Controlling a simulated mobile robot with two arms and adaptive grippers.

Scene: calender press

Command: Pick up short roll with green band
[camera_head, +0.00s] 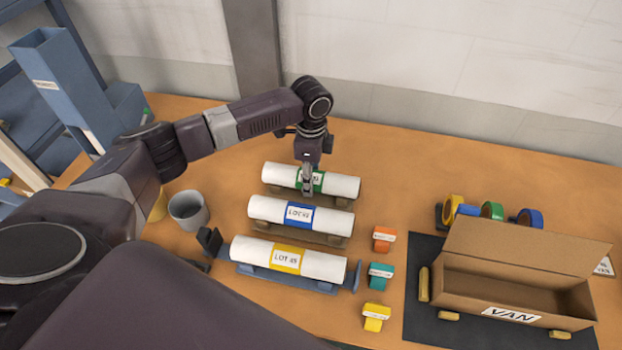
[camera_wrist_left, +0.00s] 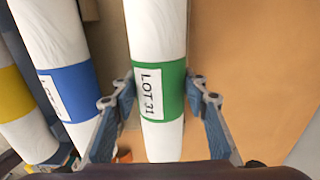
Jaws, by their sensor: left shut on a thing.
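The white roll with the green band (camera_head: 341,186) lies at the back of a row of three rolls, on a low brown rest. Its band reads LOT 31 in the left wrist view (camera_wrist_left: 173,88). My left gripper (camera_head: 307,188) reaches down from above and is shut on this roll at the green band. In the left wrist view its fingers (camera_wrist_left: 158,94) stand on both sides of the band. The roll still appears to be at its rest; I cannot tell whether it is lifted. My right gripper is not in view.
A blue-banded roll (camera_head: 265,208) and a yellow-banded roll (camera_head: 322,266) lie in front. A grey cup (camera_head: 188,211) stands left. Orange, teal and yellow labelled blocks stand right of the rolls. An open cardboard box marked VAN (camera_head: 470,291) sits on a dark mat (camera_head: 420,325).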

